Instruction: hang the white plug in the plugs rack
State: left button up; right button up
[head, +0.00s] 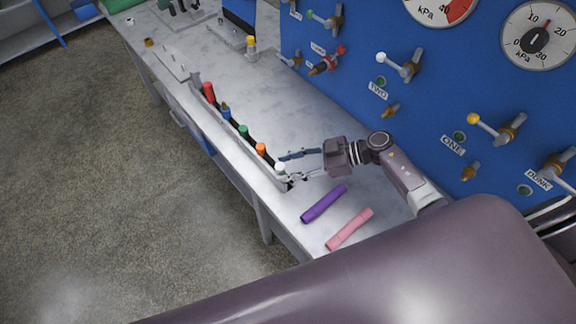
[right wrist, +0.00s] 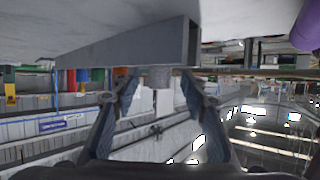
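The plugs rack (head: 237,148) is a long grey holder along the bench's front edge. It holds a red, a blue, a green and an orange plug in a row. The white plug (head: 280,169) is at the rack's near end. In the right wrist view, which looks upside down, the white plug (right wrist: 160,77) sticks out from the grey rack (right wrist: 130,45). My right gripper (head: 285,167) is open at the white plug, with a finger on each side and gaps showing in the wrist view. The plug's lower part is hidden. My left gripper is not in view.
A purple hose piece (head: 324,203) and a pink one (head: 350,229) lie on the bench (head: 285,110) near my right gripper. A blue panel (head: 440,95) with valves and gauges stands behind. The bench behind the rack is mostly clear.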

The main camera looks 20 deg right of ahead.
jog(key=shift+s+d, duration=0.1)
jog(key=shift+d, duration=0.1)
jog(key=v, duration=1.1)
jog(key=shift+d+r, duration=0.2)
jog(key=shift+d, duration=0.05)
jog(key=shift+s+a, duration=0.1)
jog(key=shift+s, duration=0.05)
